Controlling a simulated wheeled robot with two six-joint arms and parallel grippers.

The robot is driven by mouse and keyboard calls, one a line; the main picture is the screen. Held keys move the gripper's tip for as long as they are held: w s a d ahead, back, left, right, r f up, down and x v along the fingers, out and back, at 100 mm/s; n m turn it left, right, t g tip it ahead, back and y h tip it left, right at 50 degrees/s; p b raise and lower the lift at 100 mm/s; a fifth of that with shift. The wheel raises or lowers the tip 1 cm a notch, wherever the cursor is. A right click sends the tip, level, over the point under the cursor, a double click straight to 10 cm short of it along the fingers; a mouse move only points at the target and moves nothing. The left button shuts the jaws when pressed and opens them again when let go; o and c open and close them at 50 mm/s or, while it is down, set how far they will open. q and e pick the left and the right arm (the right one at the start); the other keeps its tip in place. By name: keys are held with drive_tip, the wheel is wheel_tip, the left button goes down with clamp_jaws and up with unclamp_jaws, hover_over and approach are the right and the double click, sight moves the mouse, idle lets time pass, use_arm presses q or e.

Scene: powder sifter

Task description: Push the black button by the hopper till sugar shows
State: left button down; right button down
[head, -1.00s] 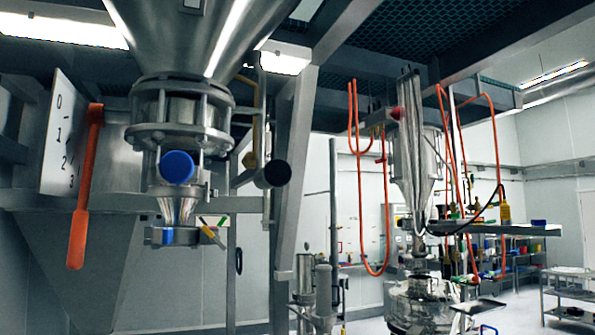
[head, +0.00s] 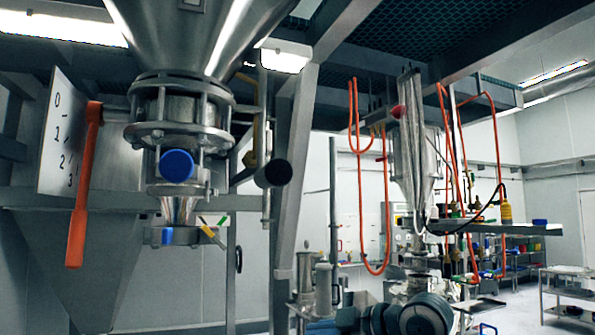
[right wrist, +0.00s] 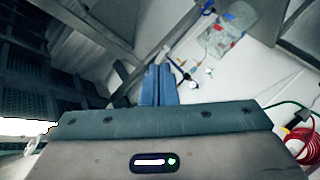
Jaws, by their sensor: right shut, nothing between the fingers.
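The steel hopper (head: 190,40) hangs at the upper left in the head view, with a flanged outlet below it. A black round button (head: 274,173) faces me on the frame just right of the outlet. Nothing touches it. A blue round cap (head: 177,166) is on the outlet's front. No sugar can be made out. My right gripper shows in the right wrist view (right wrist: 158,84), its blue fingers together and empty. My left gripper is in neither view.
An orange lever (head: 84,185) hangs beside a numbered plate (head: 62,140) at left. A slanted steel post (head: 293,170) stands right of the button. Orange hoses (head: 360,190) hang around a second steel machine. Open floor shows at the lower right.

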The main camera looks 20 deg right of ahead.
drive_tip(key=s+r+n+y, duration=0.1)
drive_tip(key=s+r+n, duration=0.2)
drive_tip(key=r, duration=0.6)
drive_tip(key=s+r+n+y, duration=0.2)
drive_tip(key=s+r+n, duration=0.1)
drive_tip(key=s+r, duration=0.5)
drive_tip(key=s+d+r+n+y, duration=0.1)
drive_tip(key=s+r+n, duration=0.3)
drive_tip(key=r, duration=0.6)
drive_tip(key=shift+s+r+y, duration=0.4)
drive_tip(key=shift+s, duration=0.55)
drive_tip(key=shift+w, duration=0.1)
